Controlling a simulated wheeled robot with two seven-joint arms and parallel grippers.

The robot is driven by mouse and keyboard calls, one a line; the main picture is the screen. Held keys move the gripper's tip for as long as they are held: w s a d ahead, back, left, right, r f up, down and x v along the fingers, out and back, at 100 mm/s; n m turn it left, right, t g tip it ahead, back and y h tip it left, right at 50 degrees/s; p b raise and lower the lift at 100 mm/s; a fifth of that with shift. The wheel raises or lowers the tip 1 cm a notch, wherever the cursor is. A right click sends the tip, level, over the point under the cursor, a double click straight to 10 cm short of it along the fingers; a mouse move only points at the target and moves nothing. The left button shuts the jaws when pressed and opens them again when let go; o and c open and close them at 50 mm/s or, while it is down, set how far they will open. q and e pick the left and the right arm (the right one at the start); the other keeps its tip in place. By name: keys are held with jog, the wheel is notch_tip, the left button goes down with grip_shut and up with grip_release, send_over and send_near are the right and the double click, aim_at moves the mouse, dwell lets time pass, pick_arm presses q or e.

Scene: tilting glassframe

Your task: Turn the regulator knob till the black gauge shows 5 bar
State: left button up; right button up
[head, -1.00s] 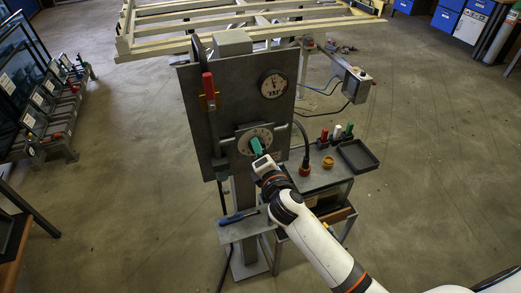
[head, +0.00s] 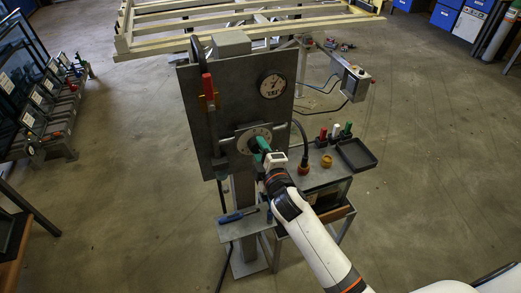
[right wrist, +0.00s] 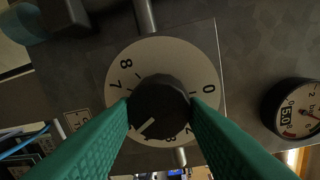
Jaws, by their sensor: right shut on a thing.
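The black regulator knob (right wrist: 158,100) sits in the middle of a pale round dial (right wrist: 128,62) with numbers around its edge. My right gripper (right wrist: 160,104) has its green fingers on both sides of the knob, shut on it. The knob's white mark points to the lower left, where a finger hides part of the scale. In the head view the dial (head: 243,139) is low on the grey panel, and my right gripper (head: 261,146) is at it. The black-rimmed gauge (head: 272,84) is above right; it also shows in the wrist view (right wrist: 292,108). Its exact reading is unclear.
The grey panel (head: 232,104) carries a red-handled lever (head: 208,86) at its left. A side table right of my gripper holds red, white and green items (head: 336,131), a yellow fitting (head: 327,161) and a black tray (head: 358,154). Floor at the right is clear.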

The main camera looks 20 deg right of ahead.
dwell(0.5)
jog(key=o, duration=1)
jog(key=shift+c, duration=0.2)
jog(key=shift+s, duration=0.1)
jog(key=s+b, duration=0.2)
jog(key=s, duration=0.9)
jog(key=shift+s+d+r, duration=0.2)
jog(key=shift+s+r, duration=0.2)
